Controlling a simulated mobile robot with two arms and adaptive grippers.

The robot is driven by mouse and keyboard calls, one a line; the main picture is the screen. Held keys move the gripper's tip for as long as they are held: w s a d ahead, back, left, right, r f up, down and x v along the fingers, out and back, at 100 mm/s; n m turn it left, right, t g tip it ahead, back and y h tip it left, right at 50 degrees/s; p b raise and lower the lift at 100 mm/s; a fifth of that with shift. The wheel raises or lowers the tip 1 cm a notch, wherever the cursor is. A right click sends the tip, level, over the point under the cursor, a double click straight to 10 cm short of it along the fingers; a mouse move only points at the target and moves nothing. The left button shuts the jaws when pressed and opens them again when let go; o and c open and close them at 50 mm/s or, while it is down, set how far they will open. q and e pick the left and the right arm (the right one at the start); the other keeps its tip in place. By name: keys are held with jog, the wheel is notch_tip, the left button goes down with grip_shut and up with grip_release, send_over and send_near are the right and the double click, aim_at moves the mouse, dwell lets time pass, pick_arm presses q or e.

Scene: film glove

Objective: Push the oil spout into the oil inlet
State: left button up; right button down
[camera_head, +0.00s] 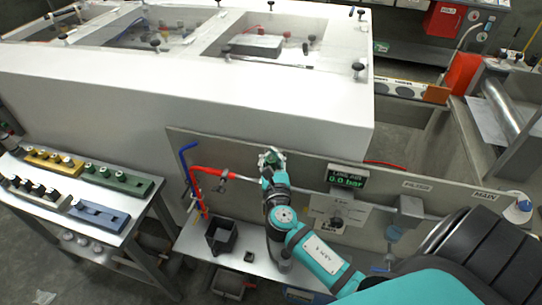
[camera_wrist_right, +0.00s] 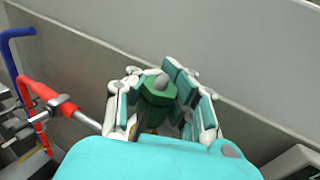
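A red pipe with a thin silver end (camera_head: 208,172), which looks like the oil spout, runs to the right along the panel towards my right gripper (camera_head: 271,159). It also shows at the left of the right wrist view (camera_wrist_right: 58,100). A green fitting with a grey top (camera_wrist_right: 157,92) is between the fingers of my right gripper (camera_wrist_right: 162,88), which look closed against its sides. Whether the silver end meets this fitting is hidden by the gripper. I cannot pick out the oil inlet for certain. My left gripper is not in view.
A blue pipe (camera_head: 184,162) stands left of the red one. A black square container (camera_head: 221,237) sits on the shelf below. A gauge display (camera_head: 346,175) reads 0.0 bar. A large white cabinet (camera_head: 200,91) stands behind the panel, and a side table (camera_head: 75,213) holds coloured blocks.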

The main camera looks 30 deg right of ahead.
jog(key=shift+f+b, duration=0.5)
jog(key=shift+f, duration=0.2)
jog(key=c, duration=1.3)
grip_release()
jog(key=shift+o, duration=0.2)
jog(key=v, duration=1.2)
jog(key=shift+f, duration=0.1)
